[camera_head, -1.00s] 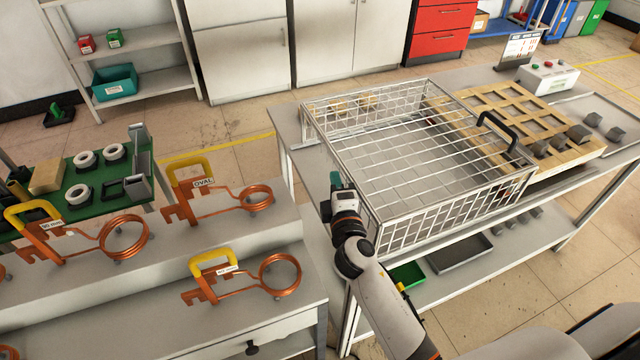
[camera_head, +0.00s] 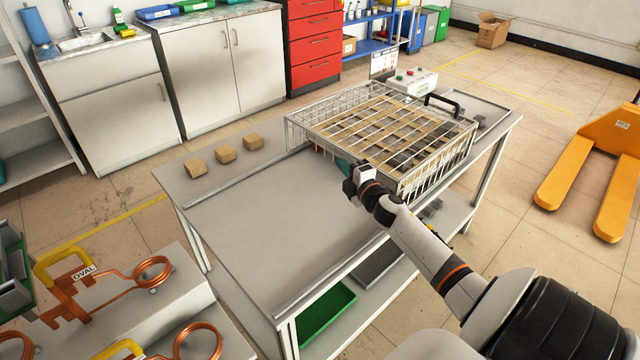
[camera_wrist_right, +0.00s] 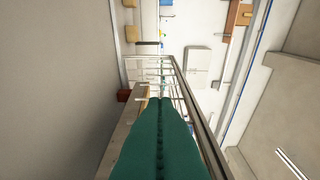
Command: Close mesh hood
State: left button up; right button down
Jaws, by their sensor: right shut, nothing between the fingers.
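The mesh hood (camera_head: 300,130), a wire cage with a black handle (camera_head: 441,102), sits on the right part of the table, over the wooden grid (camera_head: 375,122). My right gripper (camera_head: 344,166) is shut and empty at the hood's near left edge; the head view does not settle whether it touches. In the right wrist view its teal fingers (camera_wrist_right: 158,110) are together, right beside the hood's metal rail (camera_wrist_right: 190,95). The parts under the mesh are only partly visible. My left gripper is not in view.
The left part of the table (camera_head: 280,215) is bare, with rails along it. Several light blocks (camera_head: 225,154) stand at its back left. A control box (camera_head: 412,81) stands behind the hood. Copper coils (camera_head: 95,285) lie at the lower left. A yellow pallet truck (camera_head: 600,160) is at the right.

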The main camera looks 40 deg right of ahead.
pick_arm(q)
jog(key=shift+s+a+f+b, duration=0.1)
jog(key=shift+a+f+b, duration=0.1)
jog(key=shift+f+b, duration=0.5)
pick_arm(e)
jog(key=d, duration=0.5)
jog(key=shift+w+d+r, duration=0.1)
jog(key=shift+d, duration=0.3)
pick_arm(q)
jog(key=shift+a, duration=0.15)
